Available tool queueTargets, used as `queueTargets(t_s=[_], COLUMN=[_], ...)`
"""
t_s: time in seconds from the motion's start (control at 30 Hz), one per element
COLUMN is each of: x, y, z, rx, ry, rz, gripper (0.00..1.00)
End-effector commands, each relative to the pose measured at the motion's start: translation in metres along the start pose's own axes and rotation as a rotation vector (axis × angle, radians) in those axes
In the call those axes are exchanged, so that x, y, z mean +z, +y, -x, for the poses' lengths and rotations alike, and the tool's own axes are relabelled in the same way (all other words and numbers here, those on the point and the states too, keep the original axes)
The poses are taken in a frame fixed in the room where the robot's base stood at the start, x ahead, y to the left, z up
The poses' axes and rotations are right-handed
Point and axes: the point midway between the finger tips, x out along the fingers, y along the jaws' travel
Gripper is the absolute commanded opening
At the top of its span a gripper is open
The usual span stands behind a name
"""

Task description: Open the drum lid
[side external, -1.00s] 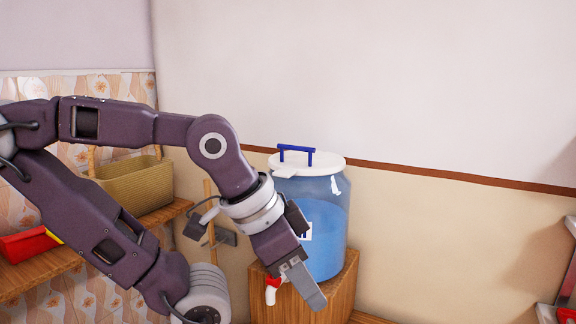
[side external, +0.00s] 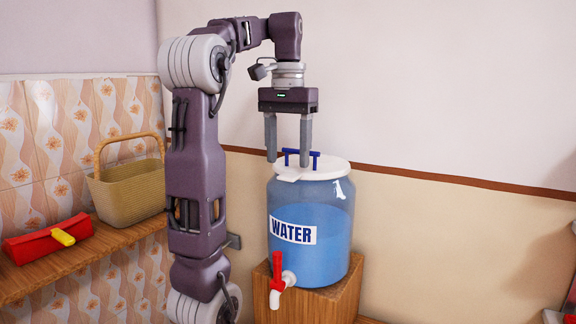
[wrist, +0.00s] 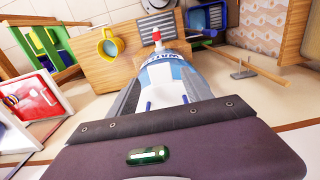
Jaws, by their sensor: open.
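The water drum (side external: 325,225) is a clear blue jar labelled WATER with a red-handled tap, upright on a wooden stand. Its white lid (side external: 330,171) lies on the top, with a blue handle (side external: 315,157) standing up from it. My gripper (side external: 288,160) points down at the lid, fingers apart and empty. Its fingertips look level with the handle in the side view; whether they touch it or straddle it, I cannot tell. In the wrist view the drum (wrist: 165,77) shows between my fingers, its label and tap beyond; my gripper body hides part of the lid.
The wooden stand (side external: 330,300) holds the drum near the wall. A shelf (side external: 100,254) at left holds a wicker basket (side external: 130,192) and a red pouch (side external: 45,240). The wrist view shows a yellow mug (wrist: 108,45) on a wooden surface. Space right of the drum is clear.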

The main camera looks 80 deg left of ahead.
Motion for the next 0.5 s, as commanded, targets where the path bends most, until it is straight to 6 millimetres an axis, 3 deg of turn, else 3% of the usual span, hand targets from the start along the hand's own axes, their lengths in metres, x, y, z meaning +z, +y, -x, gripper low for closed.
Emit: queueTargets(t_s=[0.2,0.47,0.5], x=[0.001,0.000,0.000], y=[0.000,0.000,0.000], z=[-0.027,-0.030,-0.030], rx=[0.000,-0.001,-0.001], ry=[0.001,0.003,0.003], rz=[-0.001,-0.001,-0.001], gripper=[0.58,0.58,0.50])
